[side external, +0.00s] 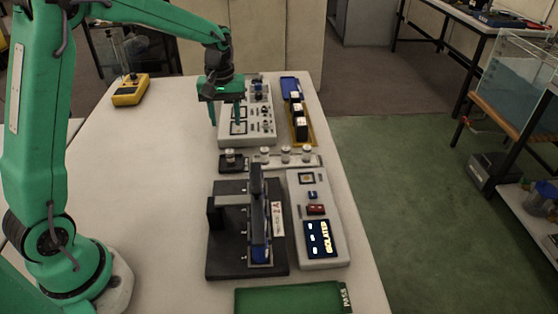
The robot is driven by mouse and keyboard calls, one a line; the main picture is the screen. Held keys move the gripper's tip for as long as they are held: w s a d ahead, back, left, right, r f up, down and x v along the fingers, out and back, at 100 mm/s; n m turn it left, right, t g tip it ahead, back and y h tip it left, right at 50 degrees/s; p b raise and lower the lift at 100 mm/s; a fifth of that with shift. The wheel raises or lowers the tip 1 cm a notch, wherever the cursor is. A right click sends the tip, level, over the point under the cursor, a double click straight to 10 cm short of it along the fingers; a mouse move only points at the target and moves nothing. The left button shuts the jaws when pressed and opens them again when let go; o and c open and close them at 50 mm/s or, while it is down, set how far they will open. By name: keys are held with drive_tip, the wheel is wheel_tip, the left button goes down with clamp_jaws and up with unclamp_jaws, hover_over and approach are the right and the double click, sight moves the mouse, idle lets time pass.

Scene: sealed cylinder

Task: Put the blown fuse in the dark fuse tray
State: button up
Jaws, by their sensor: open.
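A small dark tray (223,168) sits on the table near the middle. A short pale-capped piece (231,155), which looks like a fuse, stands in or on it. Several similar pieces stand in a light rack (316,161) to its right. I cannot tell which piece is blown. A black fuse holder (222,262) with an upright dark-blue part stands in front, with a "2A" label; whether a fuse is in it is hidden. My gripper (225,122) is open and empty, fingers down, above the table behind the dark tray, by the left side of a grey panel.
The grey panel (262,128) with knobs stands under and right of my gripper. A yellow tray (304,137) holds dark blocks. A control box (306,262) reads "ISOLATED". A green mat (290,300) lies in front. A yellow meter (130,91) stands back left. The table's left side is clear.

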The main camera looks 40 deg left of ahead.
idle(0.4)
drive_tip(key=s+d+r+m+t, duration=0.3)
drive_tip(key=s+d+r+m, duration=0.1)
drive_tip(key=s+r, duration=0.65)
drive_tip(key=s+d+m+t, duration=0.2)
drive_tip(key=s+m, duration=0.3)
drive_tip(key=s, duration=0.8)
drive_tip(key=shift+s+d+t, duration=0.15)
drive_tip(key=shift+d+t, duration=0.15)
drive_tip(key=shift+d, duration=0.15)
